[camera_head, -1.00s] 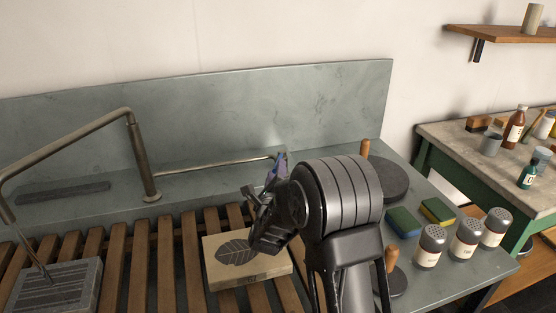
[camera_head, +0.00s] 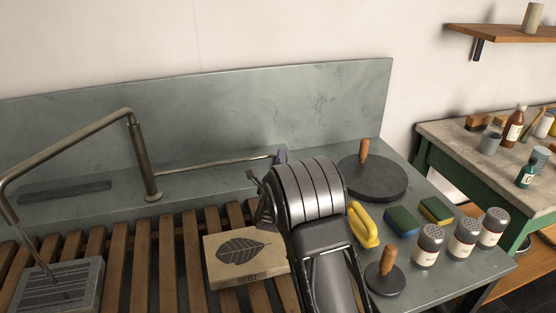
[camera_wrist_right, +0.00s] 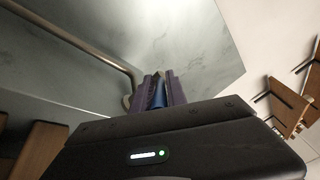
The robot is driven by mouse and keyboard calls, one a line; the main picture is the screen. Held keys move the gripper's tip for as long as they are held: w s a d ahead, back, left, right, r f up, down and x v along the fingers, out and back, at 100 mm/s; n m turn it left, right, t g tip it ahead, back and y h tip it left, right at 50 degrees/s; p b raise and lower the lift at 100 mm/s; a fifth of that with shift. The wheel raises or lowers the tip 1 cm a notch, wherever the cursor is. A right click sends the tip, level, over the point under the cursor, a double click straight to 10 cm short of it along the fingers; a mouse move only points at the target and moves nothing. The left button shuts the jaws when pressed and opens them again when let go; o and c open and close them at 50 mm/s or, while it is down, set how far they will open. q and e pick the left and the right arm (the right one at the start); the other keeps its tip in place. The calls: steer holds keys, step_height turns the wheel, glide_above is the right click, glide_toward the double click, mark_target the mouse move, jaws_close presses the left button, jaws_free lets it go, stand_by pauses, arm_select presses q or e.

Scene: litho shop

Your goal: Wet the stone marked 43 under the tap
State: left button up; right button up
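A grey stone (camera_head: 60,287) with a dark lined top lies on the wooden slats at the lower left, below the tap's spout. A cream stone (camera_head: 225,270) with a dark leaf picture lies on the slats mid-frame. My arm hides much of this gripper in the head view. My left gripper is out of view.
Right of my arm are a dark round disc (camera_head: 375,182) with a wooden handle, a smaller one (camera_head: 385,283), a yellow object (camera_head: 364,226), two sponges (camera_head: 402,222) and several shakers (camera_head: 428,247). A side table (camera_head: 470,150) with bottles stands at the right.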

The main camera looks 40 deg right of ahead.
jaws_close()
stand_by(1.0)
